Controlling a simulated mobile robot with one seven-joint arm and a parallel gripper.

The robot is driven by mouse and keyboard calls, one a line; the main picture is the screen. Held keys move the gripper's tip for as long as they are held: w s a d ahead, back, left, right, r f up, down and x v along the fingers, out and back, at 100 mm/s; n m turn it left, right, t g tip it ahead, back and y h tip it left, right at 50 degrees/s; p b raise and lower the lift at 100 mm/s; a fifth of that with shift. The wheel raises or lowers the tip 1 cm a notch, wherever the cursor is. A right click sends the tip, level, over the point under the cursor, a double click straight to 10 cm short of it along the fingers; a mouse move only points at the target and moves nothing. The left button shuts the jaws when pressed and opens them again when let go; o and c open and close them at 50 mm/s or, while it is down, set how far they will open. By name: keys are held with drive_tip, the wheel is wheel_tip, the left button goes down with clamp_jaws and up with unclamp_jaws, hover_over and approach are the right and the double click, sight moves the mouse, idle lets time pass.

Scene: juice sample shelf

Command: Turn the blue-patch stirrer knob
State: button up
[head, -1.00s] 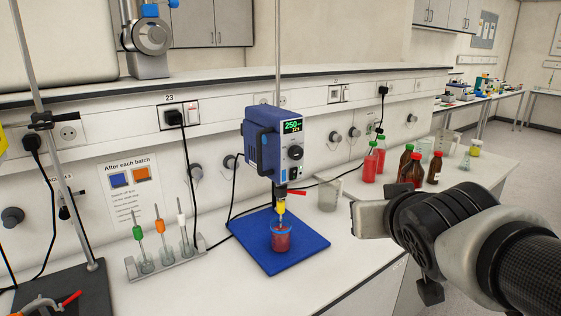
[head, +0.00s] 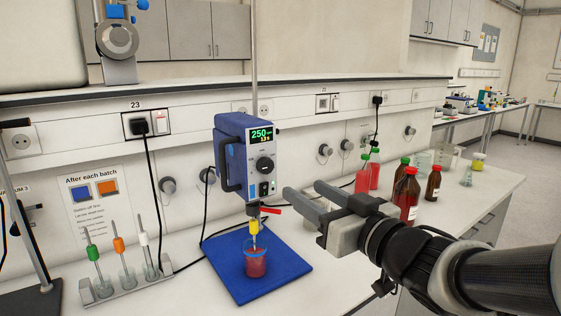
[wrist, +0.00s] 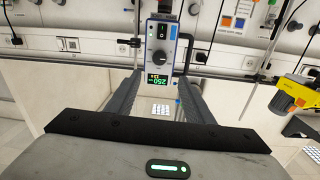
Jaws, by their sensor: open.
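The blue overhead stirrer (head: 236,150) hangs on a vertical rod above a blue mat (head: 285,272). Its light front panel has a lit display reading 250 (head: 261,135) and a dark round knob (head: 265,164) below it. My gripper (head: 304,191) is open and empty, to the right of and nearer than the stirrer, with its fingers pointing toward it. In the wrist view the stirrer is upside down, and the knob (wrist: 159,57) lies between and beyond the open fingers, apart from them.
A beaker of red liquid (head: 256,263) stands on the mat under the stirrer. A rack (head: 130,285) with several capped stirring shafts stands at the left. Red and brown bottles (head: 406,190) and glassware stand behind my wrist. A yellow device (wrist: 296,97) shows at the wrist view's right.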

sight(268, 167)
drive_tip(key=p+x, duration=0.1)
drive_tip(key=x, duration=1.3)
drive_tip(key=shift+w, duration=0.3)
drive_tip(key=c, duration=1)
drive_tip(key=shift+c, duration=0.2)
drive_tip(key=shift+f+b, duration=0.1)
drive_tip(key=shift+b, duration=0.4)
drive_tip(key=n+b, duration=0.2)
drive_tip(key=b, duration=0.1)
drive_tip(key=shift+f+n, duration=0.1)
drive_tip(key=shift+n, duration=0.3)
drive_tip(key=n+b, duration=0.3)
drive_tip(key=shift+b, duration=0.35)
drive_tip(key=shift+r, duration=0.2)
